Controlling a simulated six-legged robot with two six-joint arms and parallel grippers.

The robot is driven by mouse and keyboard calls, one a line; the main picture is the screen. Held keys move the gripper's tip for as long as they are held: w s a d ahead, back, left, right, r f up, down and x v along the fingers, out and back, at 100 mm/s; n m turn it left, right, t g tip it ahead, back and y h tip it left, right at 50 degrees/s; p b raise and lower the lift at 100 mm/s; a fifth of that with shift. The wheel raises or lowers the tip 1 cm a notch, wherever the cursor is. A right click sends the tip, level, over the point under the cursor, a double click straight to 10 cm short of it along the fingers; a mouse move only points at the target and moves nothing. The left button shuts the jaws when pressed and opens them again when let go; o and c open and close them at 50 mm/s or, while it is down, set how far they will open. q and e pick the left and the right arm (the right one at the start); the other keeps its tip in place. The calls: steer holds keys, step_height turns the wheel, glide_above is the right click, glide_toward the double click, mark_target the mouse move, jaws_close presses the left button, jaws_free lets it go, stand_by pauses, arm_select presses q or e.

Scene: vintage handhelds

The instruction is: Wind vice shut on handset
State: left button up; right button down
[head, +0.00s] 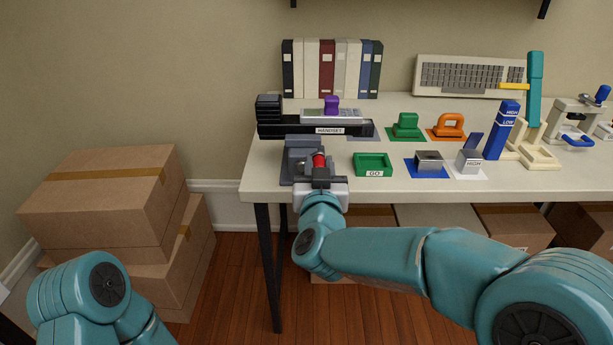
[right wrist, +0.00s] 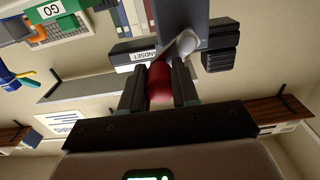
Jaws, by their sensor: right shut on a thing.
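The grey vice (head: 297,146) stands at the front left edge of the table. Its crank has a red knob (head: 319,160), also in the right wrist view (right wrist: 160,82). My right gripper (head: 321,178) is shut on the red knob, one finger on each side in the right wrist view (right wrist: 159,88). I cannot tell whether a handset sits between the vice jaws. My left arm shows at lower left; its gripper is out of view.
A green GO tray (head: 373,171) stands just right of the vice. Green (head: 407,125) and orange (head: 449,125) handled blocks, a blue HIGH/LOW post (head: 501,130) and a cream stand with a teal lever (head: 533,100) are further right. Cardboard boxes (head: 100,195) stand left of the table.

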steer(key=shift+a+f, duration=0.1)
steer(key=shift+a+r+p, duration=0.6)
steer(key=shift+a+p, duration=0.3)
steer(key=shift+a, duration=0.15)
